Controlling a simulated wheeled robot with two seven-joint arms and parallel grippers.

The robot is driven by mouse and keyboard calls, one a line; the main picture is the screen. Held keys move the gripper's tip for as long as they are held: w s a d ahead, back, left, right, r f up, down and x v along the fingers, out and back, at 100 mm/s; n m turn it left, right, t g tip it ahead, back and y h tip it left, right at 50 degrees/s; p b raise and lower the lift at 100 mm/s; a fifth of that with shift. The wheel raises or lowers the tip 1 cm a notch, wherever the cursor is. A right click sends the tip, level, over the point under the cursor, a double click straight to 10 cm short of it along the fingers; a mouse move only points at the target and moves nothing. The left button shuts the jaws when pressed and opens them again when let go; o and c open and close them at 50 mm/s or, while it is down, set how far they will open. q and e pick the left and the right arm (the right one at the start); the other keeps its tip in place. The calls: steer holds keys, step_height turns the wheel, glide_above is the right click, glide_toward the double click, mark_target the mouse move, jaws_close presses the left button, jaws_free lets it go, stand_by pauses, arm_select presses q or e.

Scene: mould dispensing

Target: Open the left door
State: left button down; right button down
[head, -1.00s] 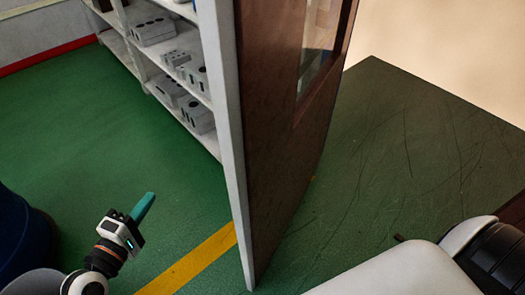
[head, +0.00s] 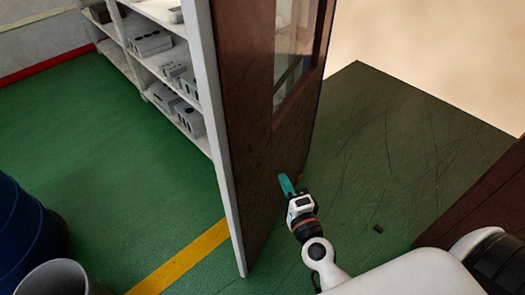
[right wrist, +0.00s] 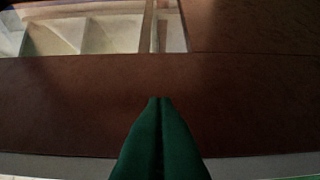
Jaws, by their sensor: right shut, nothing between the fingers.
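The left door (head: 240,130) is a dark brown panel with a glass window (head: 295,60) and a pale edge; it stands ajar, swung out at an angle, in the middle of the head view. My right gripper (head: 287,185) has teal fingers pressed together with nothing between them, close in front of the door's brown face on its right side. The right wrist view shows the shut fingers (right wrist: 160,140) pointing at the brown door face (right wrist: 70,100); I cannot tell whether they touch it. My left gripper is not in view.
White shelves (head: 150,65) with grey mould blocks stand behind the door on the left. A dark blue barrel (head: 25,235) and a grey bin (head: 50,280) are at lower left. Another brown panel (head: 480,205) is at the right edge. The green floor (head: 90,150) at left is clear.

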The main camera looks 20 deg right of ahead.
steer(key=p, duration=0.2)
glide_toward(255, 142)
steer(key=w+d, duration=0.3)
steer(key=shift+w+a+r, duration=0.25)
steer(key=shift+w+a, duration=0.65)
steer(key=shift+a, duration=0.05)
steer(key=shift+w+a, duration=0.4)
steer(key=shift+a, duration=0.05)
